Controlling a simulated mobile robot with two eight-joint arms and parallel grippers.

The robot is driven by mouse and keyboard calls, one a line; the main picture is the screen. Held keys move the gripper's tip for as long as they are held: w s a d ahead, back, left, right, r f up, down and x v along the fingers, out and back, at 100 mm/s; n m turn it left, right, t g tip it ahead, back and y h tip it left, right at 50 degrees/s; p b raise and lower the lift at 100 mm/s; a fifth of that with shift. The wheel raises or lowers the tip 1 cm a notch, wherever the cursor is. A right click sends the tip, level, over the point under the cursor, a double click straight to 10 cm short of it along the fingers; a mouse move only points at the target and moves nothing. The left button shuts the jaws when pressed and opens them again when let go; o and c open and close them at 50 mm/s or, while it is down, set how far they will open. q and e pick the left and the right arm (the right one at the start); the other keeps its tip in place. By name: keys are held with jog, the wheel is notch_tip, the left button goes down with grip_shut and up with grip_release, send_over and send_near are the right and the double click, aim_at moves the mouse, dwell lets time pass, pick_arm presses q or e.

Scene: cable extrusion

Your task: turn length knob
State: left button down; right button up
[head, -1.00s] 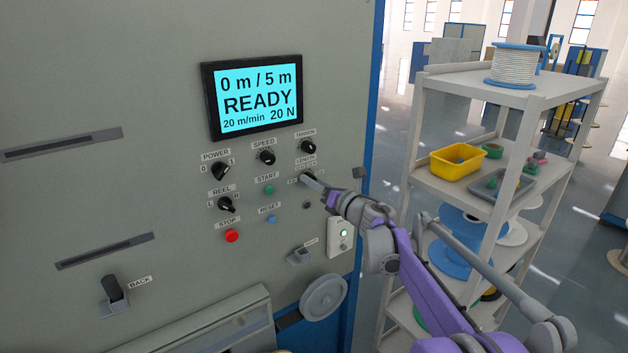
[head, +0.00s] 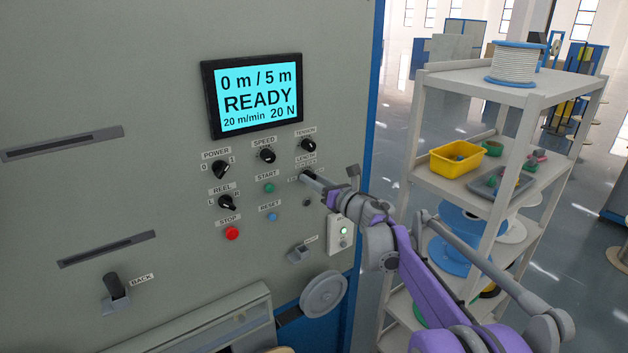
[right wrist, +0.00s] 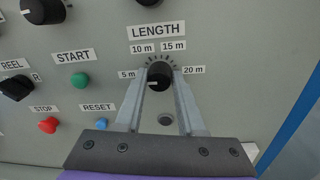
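The length knob (right wrist: 160,75) is black and round with a white pointer mark toward the left, near the 5 m label. It sits under the LENGTH label with a scale from 5 m to 20 m. My right gripper (right wrist: 161,73) has one finger on each side of the knob, seeming to touch it. In the head view my right gripper (head: 306,176) reaches the panel and hides most of the knob. The display (head: 255,97) reads 0 m / 5 m, READY, 20 m/min, 20 N. My left gripper is not in view.
The tension knob (head: 308,145) is just above, the speed knob (head: 267,156) to its upper left. Start (head: 269,188), reset (head: 273,217) and stop (head: 232,233) buttons lie left and below. A shelf rack (head: 520,92) stands right of the machine, close to my right arm.

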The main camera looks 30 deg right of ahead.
jog(key=o, duration=0.4)
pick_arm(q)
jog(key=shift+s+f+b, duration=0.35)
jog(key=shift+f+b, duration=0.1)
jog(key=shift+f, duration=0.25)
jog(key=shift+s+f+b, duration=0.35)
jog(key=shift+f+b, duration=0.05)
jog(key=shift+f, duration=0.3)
pick_arm(e)
jog(key=s+d, duration=0.1)
jog(key=s, duration=0.9)
jog(key=shift+s+d, duration=0.2)
jog(key=shift+s, duration=0.15)
